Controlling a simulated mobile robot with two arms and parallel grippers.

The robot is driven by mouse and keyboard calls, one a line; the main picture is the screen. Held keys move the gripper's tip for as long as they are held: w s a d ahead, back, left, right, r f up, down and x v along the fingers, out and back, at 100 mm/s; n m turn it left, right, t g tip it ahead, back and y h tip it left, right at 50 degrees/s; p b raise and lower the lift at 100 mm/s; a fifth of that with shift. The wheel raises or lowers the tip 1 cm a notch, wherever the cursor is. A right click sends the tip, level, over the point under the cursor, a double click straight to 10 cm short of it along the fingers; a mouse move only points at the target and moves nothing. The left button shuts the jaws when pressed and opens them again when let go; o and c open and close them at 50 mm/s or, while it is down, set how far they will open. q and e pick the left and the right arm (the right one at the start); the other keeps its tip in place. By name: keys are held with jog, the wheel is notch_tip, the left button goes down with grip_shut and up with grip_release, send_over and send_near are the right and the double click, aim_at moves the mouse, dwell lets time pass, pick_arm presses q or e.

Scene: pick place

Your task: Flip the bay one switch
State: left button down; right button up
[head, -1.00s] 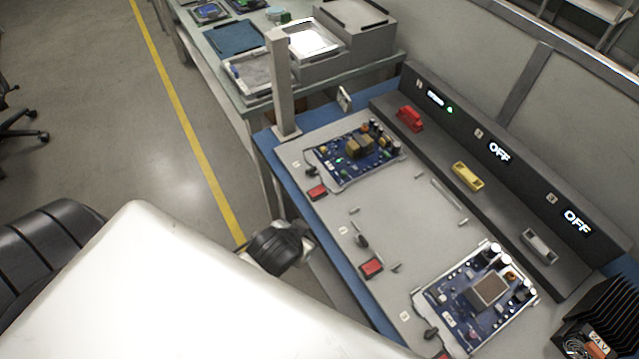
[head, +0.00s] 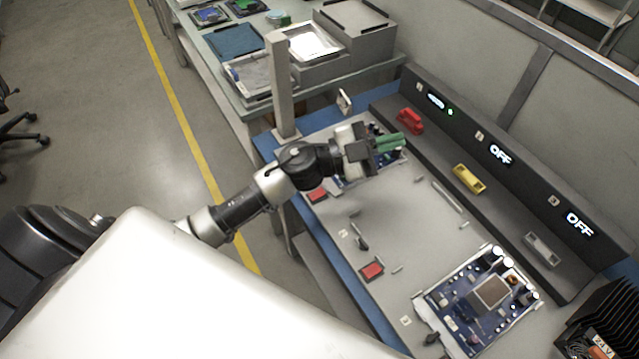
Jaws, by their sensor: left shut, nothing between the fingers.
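My left gripper (head: 392,143) is shut and empty, its green fingers pointing right. The middle bay has a black lever (head: 362,243) and a red button (head: 372,269); the near bay has a black lever (head: 431,338). The bay numbers are too small to read surely. My right gripper is not in view.
The dark panel has a lit far display (head: 436,101) with a green light; the other displays (head: 500,154) read OFF. Red (head: 410,121), yellow (head: 469,179) and grey (head: 541,248) connectors sit on its ledge. A grey post (head: 281,90) stands at the far left. The middle bay holds no board.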

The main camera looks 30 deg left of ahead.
pick_arm(q)
jog(key=m+g+h, duration=0.1)
jog(key=m+g, duration=0.2)
jog(key=m+g+y, duration=0.3)
jog(key=g+y, duration=0.8)
jog(key=y, duration=0.3)
send_over(322, 194)
jog(key=a, duration=0.4)
notch_tip(322, 194, down, 6)
jog(key=shift+w+b, duration=0.3)
jog(key=shift+w, duration=0.15)
jog(key=shift+d, duration=0.1)
jog(key=x, duration=0.4)
jog(key=p+x, duration=0.1)
jog(key=x, duration=0.3)
jog(key=p+x, duration=0.1)
jog(key=x, duration=0.4)
jog(key=shift+w+a+f, duration=0.1)
jog(key=shift+w+a, duration=0.15)
jog(key=shift+a, duration=0.15)
jog(key=shift+f, duration=0.45)
